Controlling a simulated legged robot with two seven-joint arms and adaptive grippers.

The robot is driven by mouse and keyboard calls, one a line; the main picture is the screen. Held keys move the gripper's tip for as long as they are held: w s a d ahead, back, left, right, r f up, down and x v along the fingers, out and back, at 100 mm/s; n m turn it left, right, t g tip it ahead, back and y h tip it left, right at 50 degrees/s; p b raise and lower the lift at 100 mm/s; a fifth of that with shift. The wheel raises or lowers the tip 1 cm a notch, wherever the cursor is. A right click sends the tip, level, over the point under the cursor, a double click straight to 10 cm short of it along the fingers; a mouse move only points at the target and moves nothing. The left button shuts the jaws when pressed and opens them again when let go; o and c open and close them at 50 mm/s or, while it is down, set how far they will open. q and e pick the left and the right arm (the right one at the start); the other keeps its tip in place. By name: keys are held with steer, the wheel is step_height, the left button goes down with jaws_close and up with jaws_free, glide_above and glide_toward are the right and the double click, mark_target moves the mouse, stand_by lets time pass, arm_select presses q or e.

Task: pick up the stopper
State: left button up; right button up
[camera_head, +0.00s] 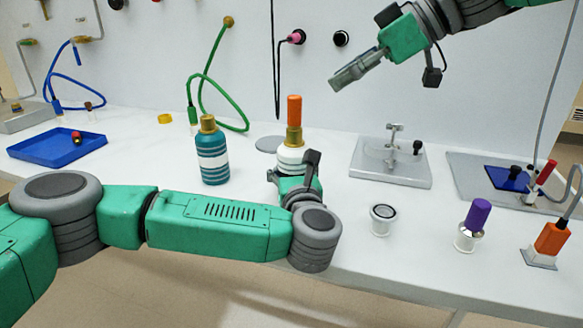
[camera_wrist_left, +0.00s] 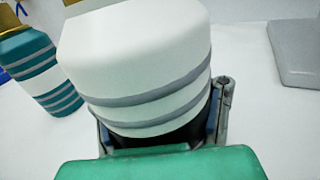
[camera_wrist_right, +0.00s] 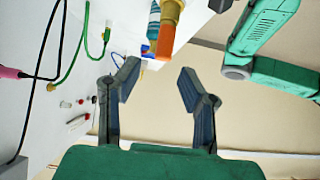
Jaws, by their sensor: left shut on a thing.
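An orange stopper (camera_head: 294,109) stands upright in the gold neck (camera_head: 294,136) of a white bottle (camera_head: 290,156). My left gripper (camera_head: 291,170) is shut around the lower part of this bottle. The left wrist view shows the white bottle (camera_wrist_left: 140,60) with grey bands between the fingers. My right gripper (camera_head: 345,78) is open and empty, above and to the right of the stopper. In the right wrist view, the orange stopper (camera_wrist_right: 166,42) and gold neck (camera_wrist_right: 173,11) are beyond the open fingers (camera_wrist_right: 158,75), apart from them.
A teal bottle (camera_head: 212,160) with a gold cap stands left of the white bottle. A blue tray (camera_head: 45,147) is far left.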

steer(key=shift+o, duration=0.5)
steer(key=shift+o, duration=0.9)
steer(key=m+t+h, duration=0.1)
steer(key=m+h, duration=0.8)
steer(key=m, duration=0.3)
glide_toward(296, 98)
steer(key=f, duration=0.1)
steer(key=x, duration=0.3)
steer(key=w+x, duration=0.1)
steer(key=x, duration=0.2)
steer(key=shift+d+f, duration=0.1)
steer(key=shift+f, duration=0.1)
steer(key=x, duration=0.5)
steer(key=shift+s+a+f, duration=0.2)
steer(key=shift+f, duration=0.05)
jaws_close()
